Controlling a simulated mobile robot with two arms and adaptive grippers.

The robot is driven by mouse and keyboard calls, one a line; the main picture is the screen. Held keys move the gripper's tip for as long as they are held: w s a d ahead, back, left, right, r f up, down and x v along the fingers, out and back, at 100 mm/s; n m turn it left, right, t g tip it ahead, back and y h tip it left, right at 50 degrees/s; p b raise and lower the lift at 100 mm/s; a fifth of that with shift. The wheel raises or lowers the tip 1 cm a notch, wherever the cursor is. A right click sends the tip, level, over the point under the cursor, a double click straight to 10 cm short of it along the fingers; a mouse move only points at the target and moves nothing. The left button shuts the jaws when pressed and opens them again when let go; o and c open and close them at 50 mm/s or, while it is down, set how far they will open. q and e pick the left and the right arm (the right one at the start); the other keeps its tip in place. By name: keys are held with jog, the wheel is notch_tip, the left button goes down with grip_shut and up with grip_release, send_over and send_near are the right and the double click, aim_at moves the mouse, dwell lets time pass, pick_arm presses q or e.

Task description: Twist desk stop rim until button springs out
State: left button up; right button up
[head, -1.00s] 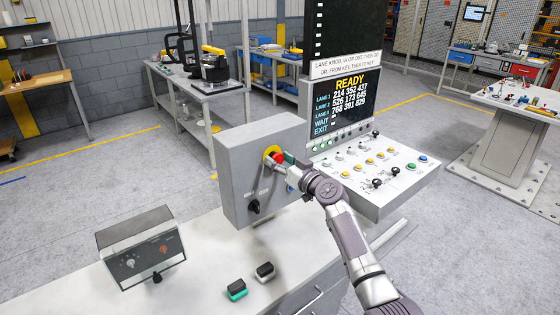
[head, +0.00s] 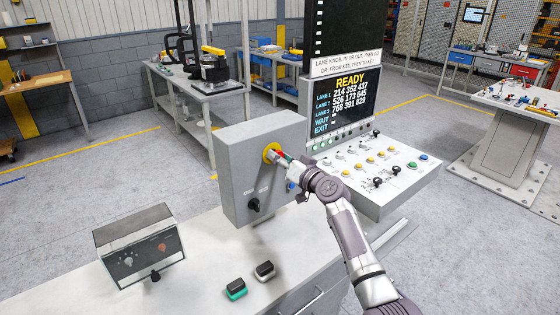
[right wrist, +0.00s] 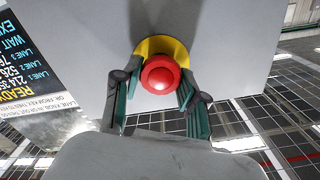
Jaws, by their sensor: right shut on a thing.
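The desk stop is a red mushroom button (right wrist: 160,74) on a yellow collar (right wrist: 165,46), which also shows in the head view (head: 270,152). It sits on the front of a grey box (head: 240,165). My right gripper (right wrist: 160,82) has its fingers on either side of the red head and is shut on it. In the head view the right gripper (head: 281,158) reaches the box from the right and hides most of the button. My left gripper is not in view.
A black knob (head: 254,204) is lower on the same box. A sloped control panel (head: 372,170) with buttons and a READY screen (head: 345,104) stands to the right. A small meter box (head: 140,248) and two small blocks (head: 236,289) (head: 264,271) are on the bench.

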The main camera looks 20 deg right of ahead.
jog(key=shift+m, duration=1.6)
jog(key=o, duration=1.2)
jog(key=shift+c, duration=0.2)
jog(key=v, duration=1.2)
jog(key=shift+d, duration=0.1)
